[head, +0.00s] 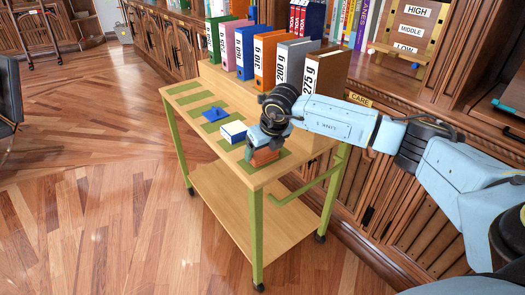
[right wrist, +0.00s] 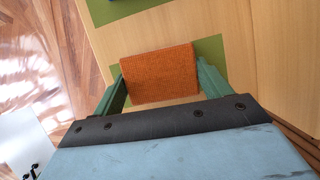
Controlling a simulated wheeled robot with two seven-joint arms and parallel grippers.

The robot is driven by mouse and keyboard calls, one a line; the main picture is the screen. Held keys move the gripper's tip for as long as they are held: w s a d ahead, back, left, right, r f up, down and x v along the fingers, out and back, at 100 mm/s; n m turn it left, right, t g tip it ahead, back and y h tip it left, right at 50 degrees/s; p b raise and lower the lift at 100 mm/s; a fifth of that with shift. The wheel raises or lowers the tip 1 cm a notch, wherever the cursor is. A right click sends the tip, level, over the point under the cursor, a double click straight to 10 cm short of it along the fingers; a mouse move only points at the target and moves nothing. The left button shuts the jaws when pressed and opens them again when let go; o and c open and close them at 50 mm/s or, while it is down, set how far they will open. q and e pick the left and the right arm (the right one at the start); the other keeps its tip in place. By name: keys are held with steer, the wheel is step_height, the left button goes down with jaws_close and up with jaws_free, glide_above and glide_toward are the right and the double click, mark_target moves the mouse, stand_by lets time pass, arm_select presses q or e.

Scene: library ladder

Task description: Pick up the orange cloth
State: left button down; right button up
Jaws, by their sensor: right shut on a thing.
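The orange cloth (right wrist: 160,74) is a folded, textured block between the two green fingers of my right gripper (right wrist: 163,85) in the right wrist view. The fingers are shut on its left and right sides. In the head view the cloth (head: 264,156) shows below my right gripper (head: 262,152), at the near right end of the cart top, over a green mat. I cannot tell whether it touches the surface. My left gripper is not in view.
The wooden cart (head: 187,97) has green legs and a lower shelf. A white and blue block (head: 233,132) and a blue item (head: 214,114) lie on green mats left of the cloth. Labelled binders (head: 290,68) stand along the cart's back. Open floor (head: 90,190) lies left.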

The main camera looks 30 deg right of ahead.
mark_target(263, 150)
steer(key=shift+r, duration=0.7)
arm_select(q)
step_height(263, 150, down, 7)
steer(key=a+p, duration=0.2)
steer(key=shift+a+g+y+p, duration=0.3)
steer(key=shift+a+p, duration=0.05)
steer(key=shift+p, duration=0.05)
arm_select(e)
step_height(263, 150, up, 9)
steer(key=shift+f, duration=0.2)
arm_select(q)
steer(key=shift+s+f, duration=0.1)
